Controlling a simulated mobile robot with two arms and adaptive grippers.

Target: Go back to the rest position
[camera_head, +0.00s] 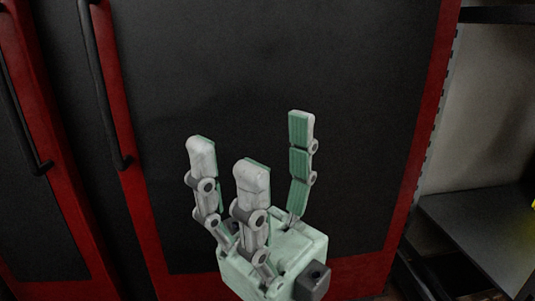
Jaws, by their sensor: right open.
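My right gripper (265,165) shows in the lower middle of the head view. Its pale green fingers point up and stand spread apart. Nothing is between them. Its palm block is at the bottom of the picture. My left gripper is not in the picture.
Behind my gripper stands a cabinet with dark doors (370,100) and red frames. Two long black handles (103,85) run down its left part. To the right are a grey shelf (480,240) and a dark upper shelf edge (497,14), with a bare grey wall between.

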